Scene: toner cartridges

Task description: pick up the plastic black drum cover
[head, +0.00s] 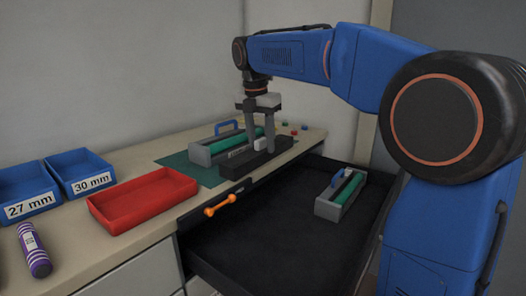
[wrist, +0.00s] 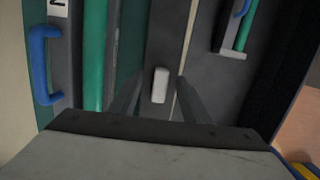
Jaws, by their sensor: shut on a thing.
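The black drum cover (head: 262,164) is a long dark bar at the counter's drawer-side edge, beside a grey cartridge (head: 201,155) with a green drum and blue handle. My gripper (head: 262,146) points straight down and is shut on the cover near its middle. In the wrist view the cover (wrist: 162,40) runs between my two fingers (wrist: 158,92), with a pale tab (wrist: 160,85) on it. I cannot tell whether the cover touches the counter or is slightly raised. The cartridge's green drum (wrist: 95,50) lies to the left there.
A green mat (head: 178,163) lies under the cartridge. An open black drawer (head: 270,235) with an orange handle (head: 221,205) holds another cartridge (head: 326,209). Small coloured pieces (head: 293,132) lie behind.

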